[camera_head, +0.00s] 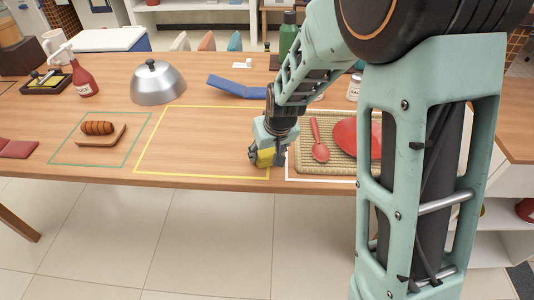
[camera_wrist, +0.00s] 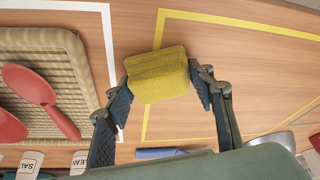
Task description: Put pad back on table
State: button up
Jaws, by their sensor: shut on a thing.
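The yellow textured pad (camera_wrist: 158,75) is between the two fingertips of my gripper (camera_wrist: 160,84) in the wrist view. The gripper is shut on it from both sides. In the head view, the pad (camera_head: 266,158) shows partly behind the fingers of my gripper (camera_head: 267,155). It is by the front right corner of the yellow outline (camera_head: 190,174) on the wooden table (camera_head: 110,112). I cannot tell whether the pad touches the table.
A woven tray (camera_head: 300,160) with a red spoon (camera_head: 318,141) and a red plate (camera_head: 344,138) lies right of the gripper. A metal dome (camera_head: 158,84), a blue folded item (camera_head: 240,88) and a board with sausage (camera_head: 98,141) lie left. Inside the yellow outline is clear.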

jog(key=shift+f, duration=0.2)
jog(key=o, duration=1.2)
jog(key=shift+r, duration=0.15)
jog(key=shift+r, duration=0.25)
jog(key=p+v, duration=0.2)
jog(key=v, duration=0.9)
jog(key=shift+r, duration=0.35)
jog(key=shift+s+d, duration=0.1)
jog(key=shift+s, duration=0.05)
